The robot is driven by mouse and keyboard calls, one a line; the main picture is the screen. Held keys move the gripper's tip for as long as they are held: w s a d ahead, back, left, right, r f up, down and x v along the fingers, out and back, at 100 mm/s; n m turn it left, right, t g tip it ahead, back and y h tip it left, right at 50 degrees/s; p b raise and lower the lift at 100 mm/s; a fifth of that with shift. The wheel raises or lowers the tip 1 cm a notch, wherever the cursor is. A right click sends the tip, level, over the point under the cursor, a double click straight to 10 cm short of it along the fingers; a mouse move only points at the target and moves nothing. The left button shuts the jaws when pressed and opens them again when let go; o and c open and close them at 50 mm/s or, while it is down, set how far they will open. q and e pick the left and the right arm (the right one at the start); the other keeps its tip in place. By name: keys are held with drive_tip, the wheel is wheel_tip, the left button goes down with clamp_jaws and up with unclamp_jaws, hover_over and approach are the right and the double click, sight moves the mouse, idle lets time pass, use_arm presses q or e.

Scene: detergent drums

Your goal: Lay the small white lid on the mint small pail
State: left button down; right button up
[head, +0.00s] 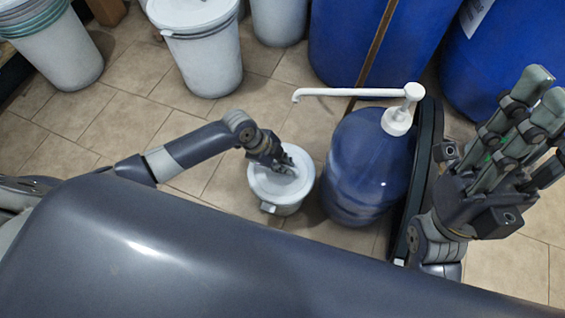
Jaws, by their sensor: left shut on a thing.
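A small pale pail (292,208) stands on the tiled floor near the middle, and its mint tint is barely visible. The small white lid (264,186) is over its top, roughly level and lined up with it. I cannot tell whether the lid rests on the rim or hovers just above it. My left gripper (285,166) comes in from the left and is shut on the lid, hiding part of its upper surface. My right gripper (530,105) is at the far right, empty, with its fingers extended and spread apart.
A blue bottle (352,180) with a white pump (398,118) stands close right of the pail; its spout reaches left. Large blue drums (350,45) and lidded white pails (205,60) stand behind. Tiled floor left of the pail is free.

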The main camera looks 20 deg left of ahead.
use_arm(q)
drive_tip(key=shift+f, duration=0.1)
idle(0.3)
drive_tip(key=shift+f, duration=0.1)
idle(0.4)
drive_tip(key=c, duration=1.6)
unclamp_jaws()
drive_tip(key=o, duration=0.5)
